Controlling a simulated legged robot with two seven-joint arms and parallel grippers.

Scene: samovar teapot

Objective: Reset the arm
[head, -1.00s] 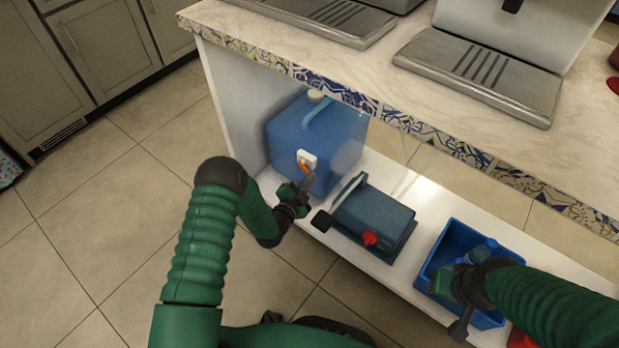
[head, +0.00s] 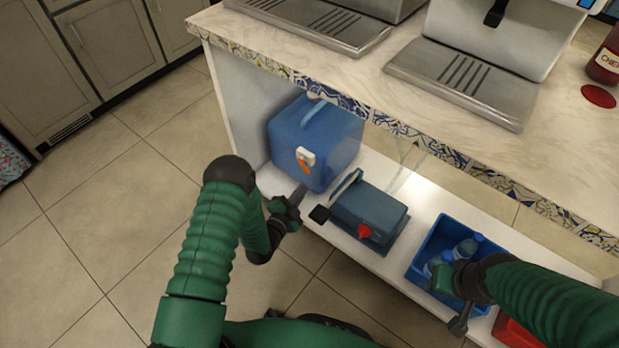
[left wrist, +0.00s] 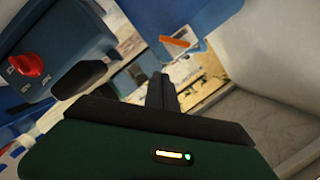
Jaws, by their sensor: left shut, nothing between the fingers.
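My left gripper (head: 298,194) is shut and empty in front of the lower shelf, apart from the blue water canister (head: 317,142). The canister has a white tap with an orange lever and stands at the shelf's left end. It also shows in the left wrist view (left wrist: 205,25), ahead of the shut fingers (left wrist: 160,90). My right gripper (head: 458,324) is at the front of the blue crate (head: 422,262); its fingers are too small and dark to tell open or shut.
A blue-grey device (head: 370,212) with a red knob and a lever stands on the white shelf (head: 400,182) between canister and crate. Bottles (head: 467,246) lie in the crate. The marble counter (head: 560,120) overhangs the shelf. Tiled floor (head: 110,220) at left is clear.

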